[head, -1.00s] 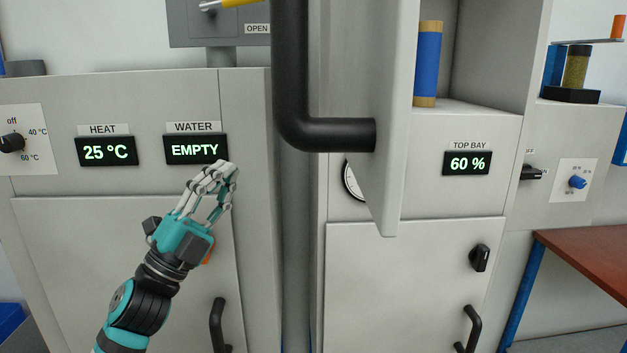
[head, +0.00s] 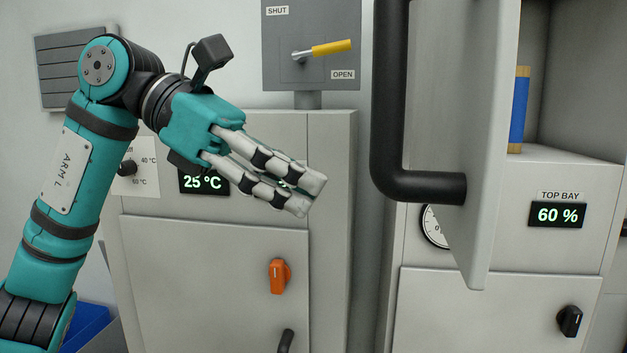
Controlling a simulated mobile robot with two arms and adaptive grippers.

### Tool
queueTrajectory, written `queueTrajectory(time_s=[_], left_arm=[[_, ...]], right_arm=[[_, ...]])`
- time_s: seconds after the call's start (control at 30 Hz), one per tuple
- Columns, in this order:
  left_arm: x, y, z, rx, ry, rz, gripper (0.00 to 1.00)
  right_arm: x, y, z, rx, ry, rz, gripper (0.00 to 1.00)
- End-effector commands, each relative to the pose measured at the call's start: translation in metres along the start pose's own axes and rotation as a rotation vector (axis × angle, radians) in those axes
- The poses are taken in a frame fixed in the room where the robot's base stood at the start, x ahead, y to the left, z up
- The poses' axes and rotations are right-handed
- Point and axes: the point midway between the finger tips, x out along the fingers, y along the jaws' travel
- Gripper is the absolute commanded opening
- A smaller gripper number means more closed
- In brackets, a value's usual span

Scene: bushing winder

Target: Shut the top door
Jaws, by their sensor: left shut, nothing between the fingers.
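The top door (head: 478,150) stands open in the head view, swung out toward me and seen nearly edge-on. Its long black handle (head: 388,120) is on the left face of the door. The open top bay (head: 580,100) shows behind it on the right, with a blue spool (head: 519,110) inside, partly hidden by the door. My left gripper (head: 312,195) is shut and empty, left of the handle and apart from it, in front of the left cabinet. My right gripper is not in view.
A grey box with a yellow lever (head: 332,47) marked SHUT and OPEN is above the left cabinet. An orange knob (head: 279,276) and a lower handle (head: 286,341) are below my gripper. A TOP BAY display (head: 557,215) reads 60 %. A black knob (head: 569,321) is lower right.

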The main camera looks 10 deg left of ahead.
Motion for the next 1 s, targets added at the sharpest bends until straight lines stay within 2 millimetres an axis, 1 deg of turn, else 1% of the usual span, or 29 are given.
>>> queueTrajectory(time_s=[0.03,0.1,0.3,0.33,0.4,0.5,0.7,1.0], left_arm=[[0.011,0.000,0.001,-0.001,0.003,-0.005,0.00],[0.027,-0.001,0.001,0.001,0.003,-0.007,0.00],[0.069,-0.001,0.002,0.000,0.001,-0.007,0.00],[0.074,-0.001,0.002,0.001,0.000,-0.006,0.00],[0.084,-0.001,0.011,0.002,-0.001,-0.006,0.00],[0.095,-0.001,0.017,0.000,-0.002,-0.005,0.00],[0.107,-0.001,0.021,0.001,-0.002,-0.004,0.00],[0.108,-0.001,0.021,0.000,-0.002,-0.003,0.00]], right_arm=[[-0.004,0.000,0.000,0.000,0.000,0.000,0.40],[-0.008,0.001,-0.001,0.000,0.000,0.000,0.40],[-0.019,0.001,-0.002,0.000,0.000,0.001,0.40],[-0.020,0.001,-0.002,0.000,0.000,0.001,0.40],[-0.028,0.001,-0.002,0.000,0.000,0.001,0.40],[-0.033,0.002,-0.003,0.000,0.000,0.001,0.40],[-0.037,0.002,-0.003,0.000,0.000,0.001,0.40],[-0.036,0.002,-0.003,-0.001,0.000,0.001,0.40]])
